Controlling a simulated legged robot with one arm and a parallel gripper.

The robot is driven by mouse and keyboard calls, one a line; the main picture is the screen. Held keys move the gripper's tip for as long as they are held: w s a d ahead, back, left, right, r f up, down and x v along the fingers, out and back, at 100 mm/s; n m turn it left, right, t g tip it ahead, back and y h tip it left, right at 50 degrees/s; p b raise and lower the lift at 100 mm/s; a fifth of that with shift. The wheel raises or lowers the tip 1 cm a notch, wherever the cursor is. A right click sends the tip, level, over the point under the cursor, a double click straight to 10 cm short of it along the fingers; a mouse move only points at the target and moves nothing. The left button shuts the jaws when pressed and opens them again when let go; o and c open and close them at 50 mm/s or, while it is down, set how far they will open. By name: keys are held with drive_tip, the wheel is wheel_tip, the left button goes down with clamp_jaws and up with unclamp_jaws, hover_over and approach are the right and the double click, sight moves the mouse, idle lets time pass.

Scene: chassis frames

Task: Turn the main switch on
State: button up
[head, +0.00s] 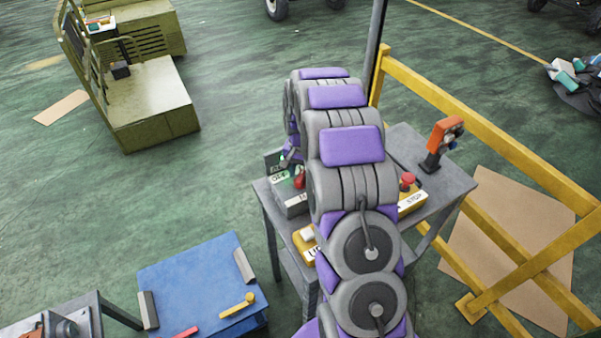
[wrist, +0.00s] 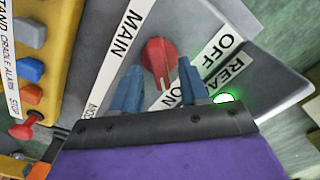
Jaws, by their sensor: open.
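The main switch is a red rotary knob (wrist: 160,58) on a grey box (wrist: 203,15), beside a "MAIN" label, with "ON" and "OFF" labels near it. In the wrist view my gripper (wrist: 159,68) is open, its two blue fingers on either side of the knob with gaps showing. I cannot tell how deep the fingers reach around it. The knob's narrow end points down between the fingers, toward the partly covered "ON" label. In the head view the red knob (head: 299,179) shows beside my arm, which hides part of the box.
A green lamp (wrist: 225,98) glows by a partly hidden label. A yellow panel (wrist: 40,60) with coloured buttons is at the left. The box stands on a grey table (head: 448,187) with an orange-handled device (head: 440,142). A yellow railing (head: 480,125) is close right; a blue cart (head: 195,275) stands lower left.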

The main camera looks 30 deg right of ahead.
sight(301, 175)
wheel_tip(301, 175, up, 16)
drive_tip(key=p, duration=0.1)
drive_tip(key=shift+r, duration=0.2)
idle(0.5)
